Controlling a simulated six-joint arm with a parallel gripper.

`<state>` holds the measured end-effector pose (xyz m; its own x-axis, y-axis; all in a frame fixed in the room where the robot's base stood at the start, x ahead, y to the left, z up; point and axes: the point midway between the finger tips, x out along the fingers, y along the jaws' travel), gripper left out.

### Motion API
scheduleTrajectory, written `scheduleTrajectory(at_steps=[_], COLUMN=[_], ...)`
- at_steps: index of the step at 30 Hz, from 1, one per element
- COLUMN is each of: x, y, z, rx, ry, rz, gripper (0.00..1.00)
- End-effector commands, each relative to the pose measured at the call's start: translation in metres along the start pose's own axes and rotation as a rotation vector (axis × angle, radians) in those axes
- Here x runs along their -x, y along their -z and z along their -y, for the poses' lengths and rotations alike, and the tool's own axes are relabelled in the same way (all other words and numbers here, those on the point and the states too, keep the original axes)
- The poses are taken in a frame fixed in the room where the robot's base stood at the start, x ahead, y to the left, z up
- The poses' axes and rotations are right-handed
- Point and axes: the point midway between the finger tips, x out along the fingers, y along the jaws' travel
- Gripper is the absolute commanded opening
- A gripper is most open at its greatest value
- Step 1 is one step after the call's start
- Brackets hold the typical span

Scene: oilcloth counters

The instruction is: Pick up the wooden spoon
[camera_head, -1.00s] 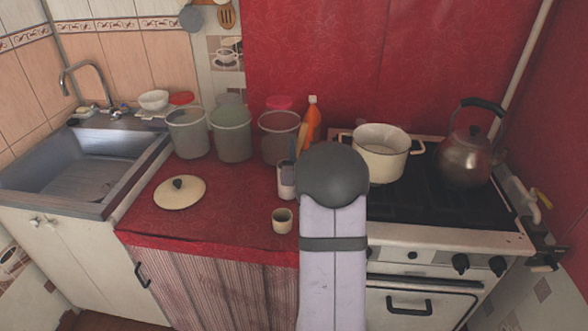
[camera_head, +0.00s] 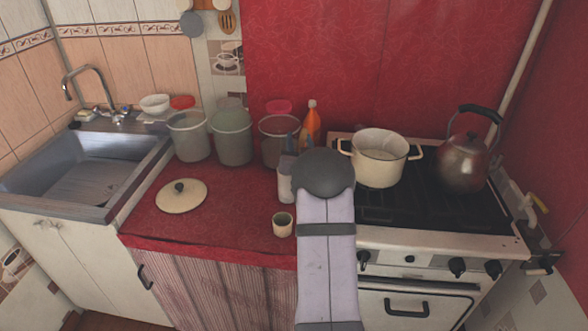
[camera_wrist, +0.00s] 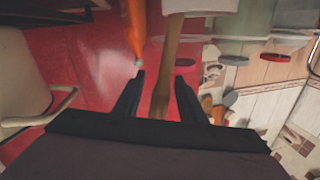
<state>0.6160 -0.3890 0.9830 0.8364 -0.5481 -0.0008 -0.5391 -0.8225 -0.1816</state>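In the wrist view, my gripper (camera_wrist: 160,77) has its two dark fingers apart. A brown wooden handle, seemingly the wooden spoon (camera_wrist: 170,60), lies in the picture between the fingers with gaps on both sides. Its upper end in that picture meets a white container (camera_wrist: 203,5). I cannot tell how deep between the fingers it sits. In the head view, my arm hides the gripper and the spoon; a white jar (camera_head: 285,183) shows just left of the arm.
An orange bottle (camera_head: 312,126) stands close behind the arm and shows near the left finger in the wrist view (camera_wrist: 134,28). A cream pot (camera_head: 380,172) and a kettle (camera_head: 464,163) sit on the stove. A small cup (camera_head: 282,225) and a lid (camera_head: 181,197) lie in front.

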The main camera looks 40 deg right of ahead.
Motion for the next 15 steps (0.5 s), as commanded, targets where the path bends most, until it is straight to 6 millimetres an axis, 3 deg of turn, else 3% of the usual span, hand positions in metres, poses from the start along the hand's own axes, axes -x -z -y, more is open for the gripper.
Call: scheduleTrajectory(at_steps=[9, 14, 15], x=[-0.0030, -0.0030, -0.0029], y=[0.0000, 0.0001, 0.0001], z=[0.0002, 0.0001, 0.0001], rx=[0.000, 0.000, 0.000], ry=[0.000, 0.000, 0.000], rz=[0.000, -0.001, -0.001], gripper=[0.37, 0.01, 0.00])
